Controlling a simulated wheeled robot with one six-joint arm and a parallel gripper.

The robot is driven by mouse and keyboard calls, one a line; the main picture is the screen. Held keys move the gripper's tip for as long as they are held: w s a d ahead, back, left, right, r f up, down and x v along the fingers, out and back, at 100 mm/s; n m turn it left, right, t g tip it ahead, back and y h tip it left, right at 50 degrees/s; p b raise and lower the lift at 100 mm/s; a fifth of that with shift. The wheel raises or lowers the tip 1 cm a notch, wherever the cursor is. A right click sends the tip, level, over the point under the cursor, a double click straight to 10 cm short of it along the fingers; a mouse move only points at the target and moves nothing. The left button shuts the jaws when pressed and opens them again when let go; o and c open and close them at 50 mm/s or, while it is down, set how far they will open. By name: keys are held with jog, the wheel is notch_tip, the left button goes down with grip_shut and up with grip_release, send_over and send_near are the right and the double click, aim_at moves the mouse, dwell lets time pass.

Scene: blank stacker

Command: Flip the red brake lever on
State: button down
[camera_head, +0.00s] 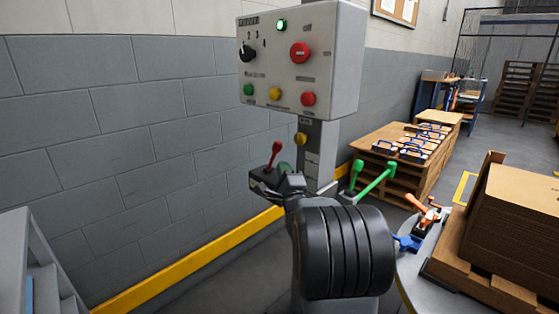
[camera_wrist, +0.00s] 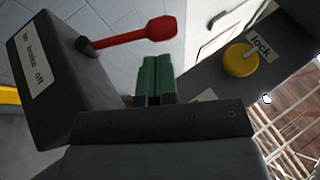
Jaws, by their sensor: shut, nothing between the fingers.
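The red brake lever (camera_head: 275,152) stands up from a dark box (camera_head: 262,180) beside the grey post. In the wrist view the red lever (camera_wrist: 135,35) reaches right from the box (camera_wrist: 60,105), its thick knob at the right end. A white label (camera_wrist: 35,65) on the box seems to read "brake" and "off". My gripper (camera_wrist: 155,62) has its green fingers pressed together, empty. The fingertips are just below the lever's knob in the wrist view; I cannot tell if they touch it. In the head view my gripper (camera_head: 287,170) is close beside the box, partly hidden by my arm.
A grey control panel (camera_head: 330,70) with several buttons hangs above. A yellow knob (camera_wrist: 240,60) labelled "lock" is to the right of the lever. Green handles (camera_head: 372,182) stand right of the post. A block wall (camera_head: 120,140) is behind; cardboard (camera_head: 520,220) is stacked at right.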

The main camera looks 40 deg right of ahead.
aim_at(278, 151)
jog(key=shift+b+x, duration=0.45)
jog(key=shift+x, duration=2.05)
jog(key=shift+r, duration=0.1)
